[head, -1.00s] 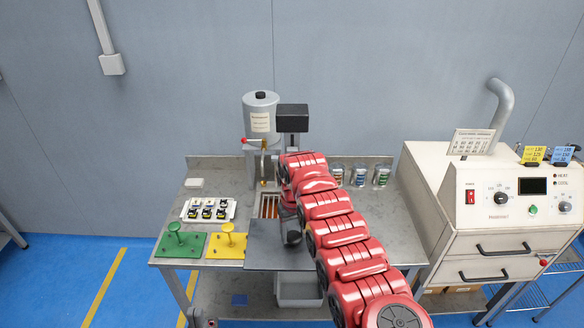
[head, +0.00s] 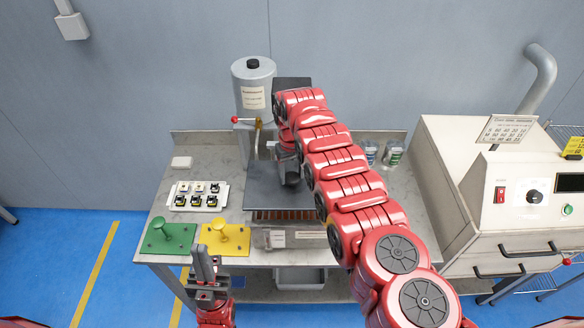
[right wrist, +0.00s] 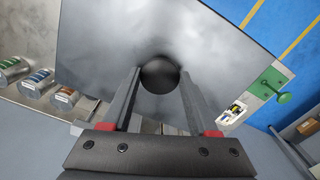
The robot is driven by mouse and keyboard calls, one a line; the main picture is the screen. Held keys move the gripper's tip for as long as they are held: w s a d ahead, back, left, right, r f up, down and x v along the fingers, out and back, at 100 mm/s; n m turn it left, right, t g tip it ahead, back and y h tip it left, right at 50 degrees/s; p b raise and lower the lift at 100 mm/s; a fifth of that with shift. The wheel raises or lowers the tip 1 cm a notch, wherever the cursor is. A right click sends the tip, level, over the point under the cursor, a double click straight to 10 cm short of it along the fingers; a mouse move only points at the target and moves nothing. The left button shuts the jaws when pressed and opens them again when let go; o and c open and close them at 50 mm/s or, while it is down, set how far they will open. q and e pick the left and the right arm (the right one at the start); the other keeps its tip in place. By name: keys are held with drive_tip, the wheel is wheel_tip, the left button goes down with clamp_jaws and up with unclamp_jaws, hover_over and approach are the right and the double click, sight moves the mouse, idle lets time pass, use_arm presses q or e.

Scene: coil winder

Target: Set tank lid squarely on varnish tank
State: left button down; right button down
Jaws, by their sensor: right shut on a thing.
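The tank lid (head: 262,200) is a flat dark grey square plate with a round black knob (right wrist: 160,75). My right gripper (head: 290,178) is shut on the knob, with one finger on each side of it in the right wrist view. In the head view the lid covers the back of the varnish tank (head: 300,243). A strip of the tank's brown opening shows along the lid's front edge, so the two do not line up there. I cannot tell whether the lid touches the rim. My left gripper (head: 205,262) is in front of the table; its jaw gap is unclear.
A grey cylinder (head: 254,90) and a red-knobbed lever (head: 236,119) stand behind the lid. A white tray of small parts (head: 197,203), a green plate (head: 166,238) and a yellow plate (head: 236,244) lie left. Cans (head: 393,154) stand back right, beside a cream oven (head: 480,180).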

sight(292, 188)
drive_tip(key=shift+f+b, duration=0.35)
drive_tip(key=shift+f, duration=0.2)
drive_tip(key=f+b, duration=0.4)
drive_tip(key=f, duration=0.1)
drive_tip(key=shift+w+f+b, duration=0.1)
drive_tip(key=shift+w+b, duration=0.1)
drive_tip(key=shift+b, duration=0.15)
drive_tip(key=shift+f+b, duration=0.25)
drive_tip(key=shift+b, duration=0.15)
drive_tip(key=shift+p, duration=0.35)
drive_tip(key=shift+f+b, duration=0.85)
drive_tip(key=shift+b, duration=0.05)
drive_tip(key=shift+c, duration=0.4)
unclamp_jaws()
drive_tip(key=shift+s, duration=0.1)
